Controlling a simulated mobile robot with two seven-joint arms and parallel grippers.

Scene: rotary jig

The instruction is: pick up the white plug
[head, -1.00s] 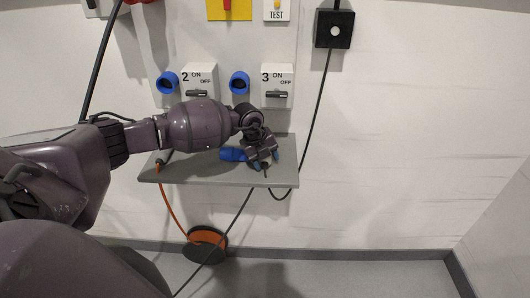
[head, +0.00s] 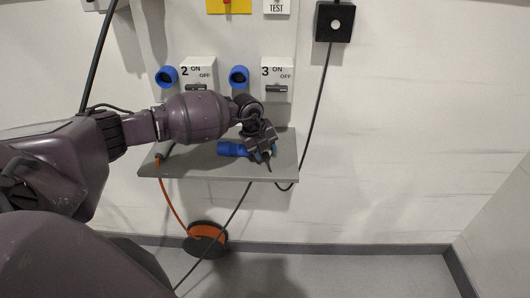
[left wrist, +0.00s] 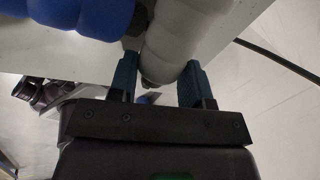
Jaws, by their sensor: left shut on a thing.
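The white plug (left wrist: 172,42) shows in the left wrist view as a pale ribbed body between the two blue-tipped fingers of my left gripper (left wrist: 158,82). The gripper is shut on it. In the head view my left gripper (head: 263,156) is over the right part of the grey shelf (head: 200,169), and it hides most of the plug. I cannot tell whether the plug still touches the shelf. My right gripper is not in view.
A blue plug (head: 232,149) lies on the shelf just left of the gripper and is close in the left wrist view (left wrist: 85,14). Blue sockets (head: 238,77) and switch boxes are on the wall behind. Cables hang past the shelf to an orange reel (head: 206,238).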

